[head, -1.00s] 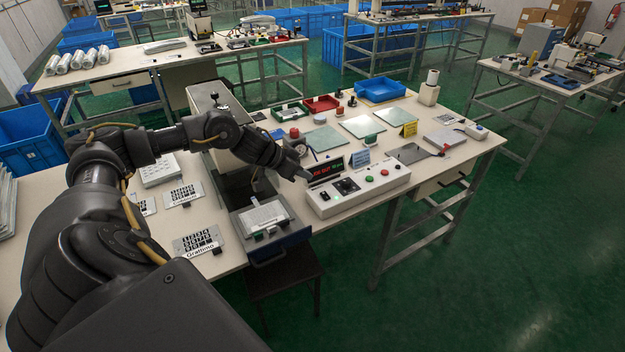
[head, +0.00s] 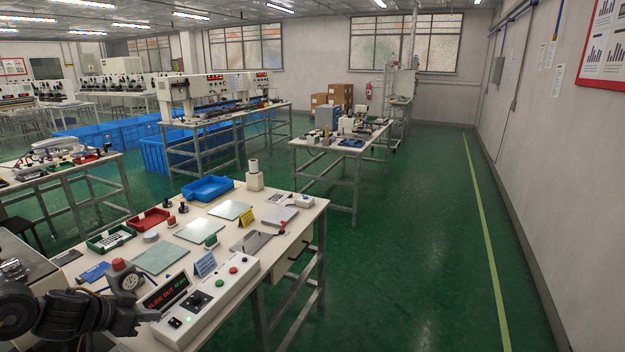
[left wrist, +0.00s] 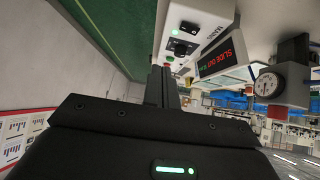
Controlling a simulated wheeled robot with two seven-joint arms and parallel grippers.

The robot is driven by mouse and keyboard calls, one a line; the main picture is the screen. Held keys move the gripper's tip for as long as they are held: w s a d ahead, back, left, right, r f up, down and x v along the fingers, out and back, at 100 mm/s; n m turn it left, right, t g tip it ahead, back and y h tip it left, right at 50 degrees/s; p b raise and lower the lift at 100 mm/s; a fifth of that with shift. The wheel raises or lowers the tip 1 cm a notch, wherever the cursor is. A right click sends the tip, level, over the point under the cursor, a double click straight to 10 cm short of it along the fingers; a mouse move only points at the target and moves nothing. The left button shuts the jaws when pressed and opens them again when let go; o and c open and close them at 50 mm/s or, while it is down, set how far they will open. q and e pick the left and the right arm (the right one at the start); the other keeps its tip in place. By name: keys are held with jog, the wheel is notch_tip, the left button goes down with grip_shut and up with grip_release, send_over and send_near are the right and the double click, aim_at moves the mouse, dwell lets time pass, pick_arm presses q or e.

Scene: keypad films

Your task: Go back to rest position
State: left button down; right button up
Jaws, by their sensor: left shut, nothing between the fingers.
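My left gripper (head: 148,315) is at the lower left of the head view, its arm coming in from the left. It is shut and empty, with its tip by the left end of the white control box (head: 215,298). I cannot tell whether it touches the box. The box has a lit green button, black switches, and red and green buttons. Its display (head: 166,291) reads SLIDE OUT in red. In the left wrist view the shut fingers (left wrist: 161,86) point toward the box (left wrist: 190,35), with nothing between them. My right gripper is not in view.
On the workbench (head: 290,258) are a dial gauge (head: 130,281), glass plates (head: 198,230), a red tray (head: 150,221), a green tray (head: 110,238) and a blue bin (head: 208,188). Other benches stand behind. The green floor (head: 420,250) to the right is clear.

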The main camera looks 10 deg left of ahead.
pick_arm(q)
jog(key=s+d+f+m+t, duration=0.1)
jog(key=s+d+f, duration=0.3)
jog(key=d, duration=0.5)
jog(key=s+d+f+t, duration=0.1)
jog(key=s+d+f, duration=0.1)
jog(key=d+f, duration=0.55)
jog(key=s+d+f+n+g+y, duration=0.1)
jog(key=s+f+n+g+y, duration=0.2)
jog(key=s, duration=0.9)
jog(key=s+d+f+g+y, duration=0.15)
jog(key=s+g, duration=0.25)
jog(key=s, duration=0.8)
notch_tip(320, 180, down, 25)
jog(key=g, duration=0.1)
jog(key=s+a+f+g, duration=0.1)
jog(key=s+a+f, duration=0.1)
jog(key=s+f, duration=1.5)
jog(key=shift+a+f+g+h, duration=0.2)
jog(key=shift+a+g+h, duration=0.05)
jog(key=shift+g+h, duration=0.1)
